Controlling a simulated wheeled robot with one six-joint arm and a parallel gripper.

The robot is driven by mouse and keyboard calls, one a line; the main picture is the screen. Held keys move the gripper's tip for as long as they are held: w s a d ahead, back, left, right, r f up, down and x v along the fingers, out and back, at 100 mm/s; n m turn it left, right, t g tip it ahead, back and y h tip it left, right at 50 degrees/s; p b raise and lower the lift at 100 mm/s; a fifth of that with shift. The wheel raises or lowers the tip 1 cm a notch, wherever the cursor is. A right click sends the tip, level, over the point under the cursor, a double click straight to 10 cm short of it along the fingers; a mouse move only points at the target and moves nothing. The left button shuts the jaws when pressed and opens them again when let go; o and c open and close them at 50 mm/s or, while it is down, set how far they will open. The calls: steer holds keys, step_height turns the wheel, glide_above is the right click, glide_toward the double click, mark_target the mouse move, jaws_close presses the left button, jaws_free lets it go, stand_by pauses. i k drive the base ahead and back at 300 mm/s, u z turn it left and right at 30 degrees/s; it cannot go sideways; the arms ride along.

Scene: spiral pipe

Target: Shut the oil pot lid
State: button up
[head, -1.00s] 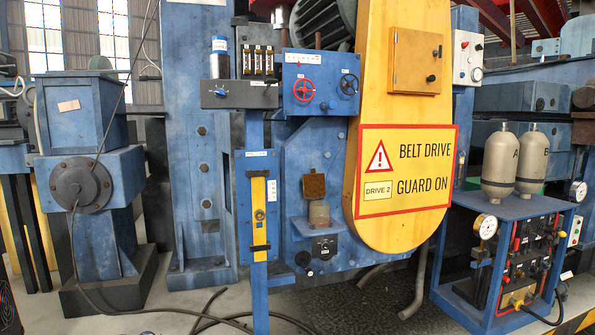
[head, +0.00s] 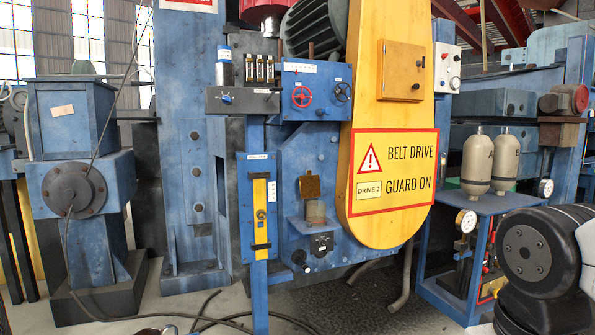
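The oil pot (head: 315,212) is a small grey-brown cup on a little blue shelf of the machine, in the middle of the head view. Its lid (head: 309,187) is a square brownish-yellow plate that stands raised behind and above the pot's top, so the pot is open. My gripper is not in view. Only a black and white part of my arm shows at the lower right, well apart from the pot.
The yellow belt guard (head: 391,170) stands just right of the pot. A black knob (head: 299,257) sits below. Hoses (head: 205,310) lie on the floor.

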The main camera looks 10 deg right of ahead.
mark_target(310, 184)
steer(key=i, duration=1.55)
